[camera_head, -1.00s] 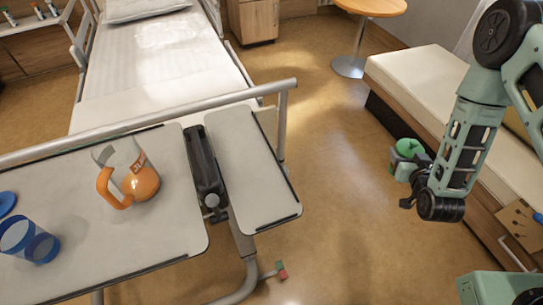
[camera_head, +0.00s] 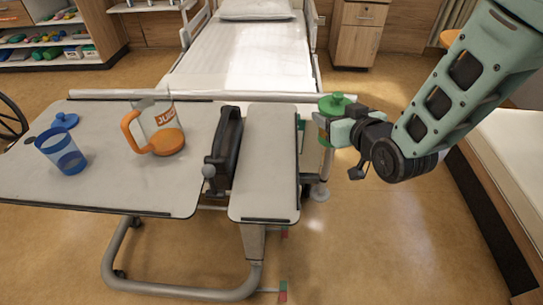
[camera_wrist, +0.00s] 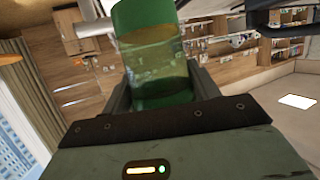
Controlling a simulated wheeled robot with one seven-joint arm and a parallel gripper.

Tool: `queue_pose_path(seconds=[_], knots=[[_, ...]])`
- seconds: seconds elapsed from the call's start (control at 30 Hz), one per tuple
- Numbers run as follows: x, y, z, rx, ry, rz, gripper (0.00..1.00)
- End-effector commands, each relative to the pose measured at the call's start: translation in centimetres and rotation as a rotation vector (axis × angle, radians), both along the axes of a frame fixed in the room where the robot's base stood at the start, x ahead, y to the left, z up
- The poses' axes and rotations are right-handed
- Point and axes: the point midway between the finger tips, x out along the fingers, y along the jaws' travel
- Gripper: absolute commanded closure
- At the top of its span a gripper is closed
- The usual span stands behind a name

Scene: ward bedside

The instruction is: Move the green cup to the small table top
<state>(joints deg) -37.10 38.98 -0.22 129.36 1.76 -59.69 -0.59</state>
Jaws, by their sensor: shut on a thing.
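The green cup (camera_head: 334,104) is in my gripper (camera_head: 333,130), just right of the small table top. It has a green lid and a see-through middle and looks about upright. In the wrist view the cup (camera_wrist: 155,50) sits between the two fingers of my gripper (camera_wrist: 160,85), which is shut on it. The small table top (camera_head: 263,180) is the narrow pale panel at the right of the bed table. Its surface is bare. The cup is apart from it, beyond its right edge; its exact height above it is hard to tell.
The larger table top (camera_head: 110,180) holds an orange-handled jug (camera_head: 166,140), a blue cup (camera_head: 63,155) and a blue lid (camera_head: 65,121). A dark upright bracket (camera_head: 224,150) stands between the two tops. The bed (camera_head: 240,60) is behind; a bench (camera_head: 510,150) is at right.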

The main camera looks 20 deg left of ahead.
Motion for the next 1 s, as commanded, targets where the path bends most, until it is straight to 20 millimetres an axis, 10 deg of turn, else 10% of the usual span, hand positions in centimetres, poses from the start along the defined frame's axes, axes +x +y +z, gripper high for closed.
queue_pose_path(seconds=[0.2,0.43,1.0], knots=[[-6.9,8.8,5.1,0.015,-0.006,0.19,0.65],[-11.3,12.3,7.8,0.017,-0.002,0.285,0.65],[-11.9,12.6,1.2,0.014,0.0,0.297,0.65]])
